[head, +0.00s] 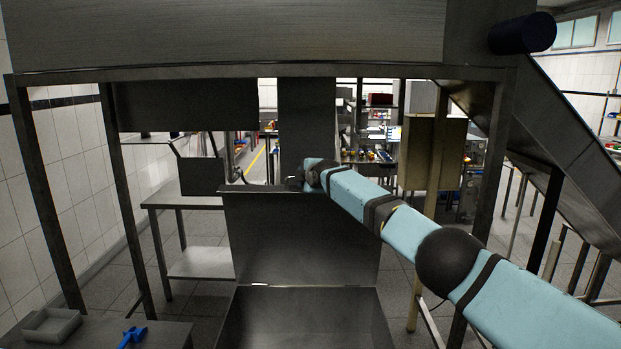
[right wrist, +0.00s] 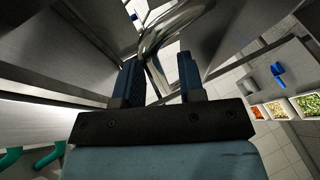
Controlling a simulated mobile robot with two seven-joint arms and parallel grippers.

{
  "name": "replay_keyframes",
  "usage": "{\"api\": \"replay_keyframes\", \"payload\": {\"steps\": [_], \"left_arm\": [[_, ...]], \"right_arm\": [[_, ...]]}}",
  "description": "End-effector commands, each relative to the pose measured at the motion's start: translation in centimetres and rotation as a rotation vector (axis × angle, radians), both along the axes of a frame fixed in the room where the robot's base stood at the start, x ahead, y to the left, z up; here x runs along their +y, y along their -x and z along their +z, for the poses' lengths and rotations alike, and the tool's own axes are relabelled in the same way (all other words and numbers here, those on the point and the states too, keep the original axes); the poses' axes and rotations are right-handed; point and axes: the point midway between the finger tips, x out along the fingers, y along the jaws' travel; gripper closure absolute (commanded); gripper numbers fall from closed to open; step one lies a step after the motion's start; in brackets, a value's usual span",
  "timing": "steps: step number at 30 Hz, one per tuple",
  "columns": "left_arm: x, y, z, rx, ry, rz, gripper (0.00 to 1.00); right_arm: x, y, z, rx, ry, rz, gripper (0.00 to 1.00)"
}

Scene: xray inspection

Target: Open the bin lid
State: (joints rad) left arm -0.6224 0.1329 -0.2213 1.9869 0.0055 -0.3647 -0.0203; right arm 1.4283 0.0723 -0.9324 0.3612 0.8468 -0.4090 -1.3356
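The bin (head: 305,318) is a dark metal box at the bottom centre of the head view. Its lid (head: 300,240) stands raised, nearly upright, behind the bin's opening. My right arm reaches in from the right, with my right gripper (head: 308,177) at the lid's top edge; its fingers are hard to make out there. In the right wrist view, my right gripper (right wrist: 158,80) has its two blue fingers apart. A curved shiny metal handle (right wrist: 165,40) runs ahead of and partly between them; contact cannot be told. My left gripper is not in view.
A table at lower left holds a grey tray (head: 50,328) and a blue tool (head: 132,336). A steel frame with posts and a top beam (head: 270,72) surrounds the bin area. A sloped metal chute (head: 560,140) is at right. Food containers (right wrist: 277,110) show in the wrist view.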

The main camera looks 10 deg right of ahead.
Motion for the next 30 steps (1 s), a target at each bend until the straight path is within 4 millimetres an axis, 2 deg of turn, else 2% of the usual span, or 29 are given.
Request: {"api": "replay_keyframes", "payload": {"steps": [7, 14, 30], "left_arm": [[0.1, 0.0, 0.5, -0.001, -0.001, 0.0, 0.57], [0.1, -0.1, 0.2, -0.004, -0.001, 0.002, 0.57], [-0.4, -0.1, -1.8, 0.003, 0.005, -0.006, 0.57]], "right_arm": [[-0.5, 1.1, 0.8, -0.004, 0.003, 0.002, 0.64], [-0.7, 3.5, 0.9, 0.0, 0.0, 0.003, 0.64], [-2.1, 11.3, 3.7, -0.002, 0.0, 0.0, 0.64]]}}
